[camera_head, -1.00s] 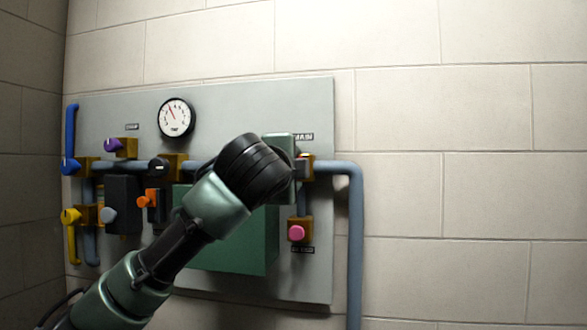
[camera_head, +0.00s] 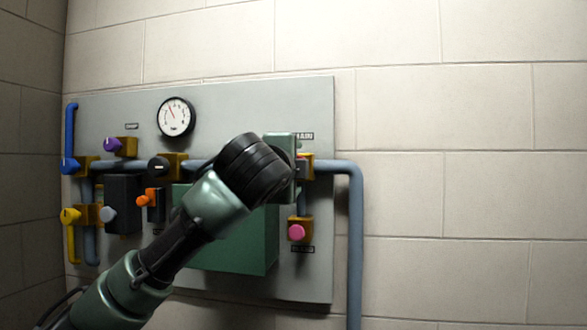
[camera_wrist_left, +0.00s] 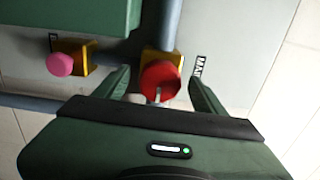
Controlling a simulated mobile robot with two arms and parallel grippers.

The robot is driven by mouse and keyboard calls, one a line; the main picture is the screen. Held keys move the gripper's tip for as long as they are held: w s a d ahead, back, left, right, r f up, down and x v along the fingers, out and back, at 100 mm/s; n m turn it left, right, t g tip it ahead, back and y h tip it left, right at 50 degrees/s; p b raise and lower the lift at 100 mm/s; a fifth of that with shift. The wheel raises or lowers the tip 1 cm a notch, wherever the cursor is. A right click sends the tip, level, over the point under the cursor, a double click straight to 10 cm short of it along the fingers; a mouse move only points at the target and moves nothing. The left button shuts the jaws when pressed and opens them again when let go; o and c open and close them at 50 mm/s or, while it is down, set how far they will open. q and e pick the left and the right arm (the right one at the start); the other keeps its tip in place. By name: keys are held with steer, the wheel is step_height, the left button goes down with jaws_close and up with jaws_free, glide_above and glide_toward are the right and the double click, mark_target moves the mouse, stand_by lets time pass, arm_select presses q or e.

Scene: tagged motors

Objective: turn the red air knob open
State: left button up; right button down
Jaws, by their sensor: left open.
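The red knob (camera_wrist_left: 160,80) sits on a yellow-brass valve body in the left wrist view, with a pale bar or slot mark on its face. A label starting with "MAI" is beside it. My left gripper (camera_wrist_left: 161,92) is open, with one finger on each side of the knob and visible gaps between. I cannot tell how deep the fingers reach along it. In the head view the red knob is hidden behind my left wrist, and only part of its brass valve body (camera_head: 306,168) shows. My right gripper is not in view.
A pink knob (camera_head: 297,232) sits below the valve, and it also shows in the left wrist view (camera_wrist_left: 60,64). A green box (camera_head: 240,245), a gauge (camera_head: 175,117), and purple, blue, yellow and orange knobs are left on the panel. A grey-blue pipe (camera_head: 355,230) runs down at right.

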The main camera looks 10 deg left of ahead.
arm_select(q)
steer(key=s+b, duration=0.4)
steer(key=s, duration=0.3)
steer(key=shift+s+b, duration=0.3)
steer(key=shift+s, duration=0.1)
steer(key=shift+f, duration=0.1)
